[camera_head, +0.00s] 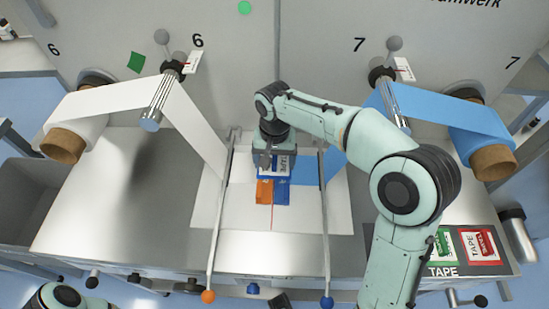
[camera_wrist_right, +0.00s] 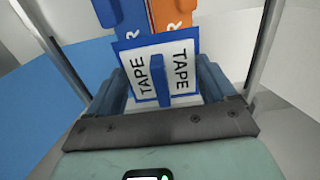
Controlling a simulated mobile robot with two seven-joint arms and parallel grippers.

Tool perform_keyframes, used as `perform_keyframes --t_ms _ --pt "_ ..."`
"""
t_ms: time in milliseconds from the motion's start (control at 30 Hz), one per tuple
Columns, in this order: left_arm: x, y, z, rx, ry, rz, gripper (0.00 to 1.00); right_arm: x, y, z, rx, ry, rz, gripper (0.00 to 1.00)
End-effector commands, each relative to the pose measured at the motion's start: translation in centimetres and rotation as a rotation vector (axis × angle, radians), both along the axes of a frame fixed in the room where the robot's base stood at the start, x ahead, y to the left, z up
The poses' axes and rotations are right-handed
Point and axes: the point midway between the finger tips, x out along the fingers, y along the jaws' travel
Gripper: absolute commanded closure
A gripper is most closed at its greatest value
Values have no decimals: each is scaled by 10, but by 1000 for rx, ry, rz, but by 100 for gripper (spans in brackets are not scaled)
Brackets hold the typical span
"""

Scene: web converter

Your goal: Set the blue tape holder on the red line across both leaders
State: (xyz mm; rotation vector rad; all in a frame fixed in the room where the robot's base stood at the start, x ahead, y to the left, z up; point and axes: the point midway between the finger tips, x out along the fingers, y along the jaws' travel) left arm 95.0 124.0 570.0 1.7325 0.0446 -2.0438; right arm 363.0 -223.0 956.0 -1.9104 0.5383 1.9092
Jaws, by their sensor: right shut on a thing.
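My right gripper (camera_head: 272,158) is shut on the blue tape holder (camera_head: 282,168), over the middle of the light splice plate. In the right wrist view the holder (camera_wrist_right: 165,48) sits between the gripper's fingers (camera_wrist_right: 163,88), its white face lettered TAPE twice. An orange piece (camera_head: 265,192) and a blue piece (camera_head: 282,194) lie side by side just in front of it. The red line (camera_head: 272,217) shows below them; its rest is hidden. The white leader (camera_head: 196,125) comes down from the left, the blue leader (camera_head: 310,172) from the right. I cannot tell whether the holder touches them. My left gripper is out of view.
Two slanted metal rods with an orange knob (camera_head: 208,296) and a blue knob (camera_head: 326,302) flank the plate. A TAPE panel (camera_head: 446,271) with green and red holders lies at right. Bare metal table (camera_head: 110,205) is free at left.

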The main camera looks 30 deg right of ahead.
Motion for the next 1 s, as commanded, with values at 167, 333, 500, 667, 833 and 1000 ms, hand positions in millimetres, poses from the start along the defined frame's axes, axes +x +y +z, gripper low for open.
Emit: perform_keyframes --t_ms 167,333,500,667,833,1000 --pt "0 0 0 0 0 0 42 0 0 0 0 0 0 45" --pt "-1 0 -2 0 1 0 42 0 0 -3 1 1 0 45" --pt "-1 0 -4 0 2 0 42 0 0 -7 0 1 0 45" --pt "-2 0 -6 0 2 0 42 0 0 -10 0 1 0 45" --pt "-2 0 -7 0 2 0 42 0 0 -11 0 1 0 0" --pt "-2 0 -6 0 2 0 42 0 0 -11 0 1 0 0"
